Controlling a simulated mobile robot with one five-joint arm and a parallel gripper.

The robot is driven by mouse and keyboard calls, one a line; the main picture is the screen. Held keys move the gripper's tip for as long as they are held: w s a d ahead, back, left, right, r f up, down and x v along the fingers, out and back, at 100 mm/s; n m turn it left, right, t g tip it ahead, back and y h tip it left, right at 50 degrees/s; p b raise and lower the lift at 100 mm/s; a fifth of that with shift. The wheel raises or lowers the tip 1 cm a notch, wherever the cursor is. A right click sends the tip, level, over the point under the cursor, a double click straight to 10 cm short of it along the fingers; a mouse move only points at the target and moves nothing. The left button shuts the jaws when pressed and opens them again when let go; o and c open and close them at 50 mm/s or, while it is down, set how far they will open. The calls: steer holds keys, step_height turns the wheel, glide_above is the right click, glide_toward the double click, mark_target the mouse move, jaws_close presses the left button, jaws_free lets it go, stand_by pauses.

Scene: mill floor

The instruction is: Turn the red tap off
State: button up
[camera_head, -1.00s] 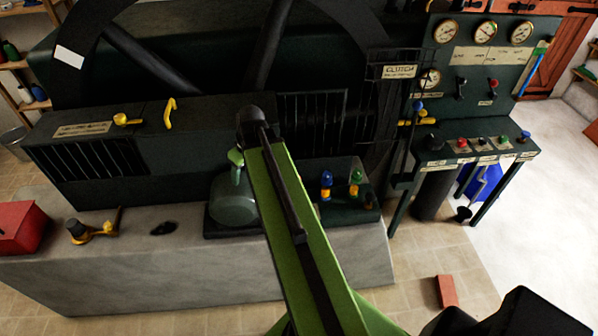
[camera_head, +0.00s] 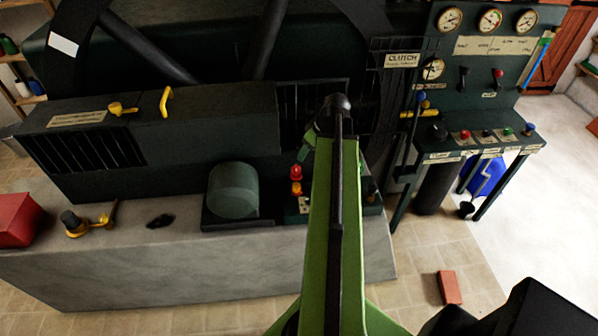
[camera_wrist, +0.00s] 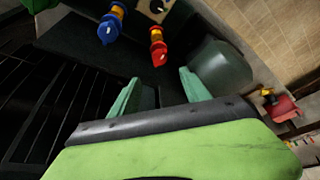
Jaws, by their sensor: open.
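The red tap (camera_head: 296,178), with a red top and a yellow-orange middle, stands on a dark plinth just left of my arm in the head view. It also shows in the wrist view (camera_wrist: 158,47), beyond the gap between my fingers and apart from them. A blue tap (camera_wrist: 110,27) stands to its left there; my arm hides it in the head view. A green part (camera_wrist: 38,4) shows at the upper left corner. My gripper (camera_wrist: 158,92) is open and empty, its two pale green fingers apart. In the head view my gripper (camera_head: 312,138) is mostly hidden by my arm.
A dark green rounded housing (camera_head: 233,188) stands left of the red tap and also shows in the wrist view (camera_wrist: 222,67). The black machine (camera_head: 190,140) with its large wheel rises behind. A control desk (camera_head: 480,148) with levers stands right. A brick (camera_head: 449,288) lies on the floor.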

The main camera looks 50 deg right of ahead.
mark_target(296, 169)
steer(key=b+x, duration=1)
steer(key=x, duration=0.3)
steer(key=shift+s, duration=0.1)
steer(key=shift+r, duration=0.1)
steer(key=shift+c, duration=0.3)
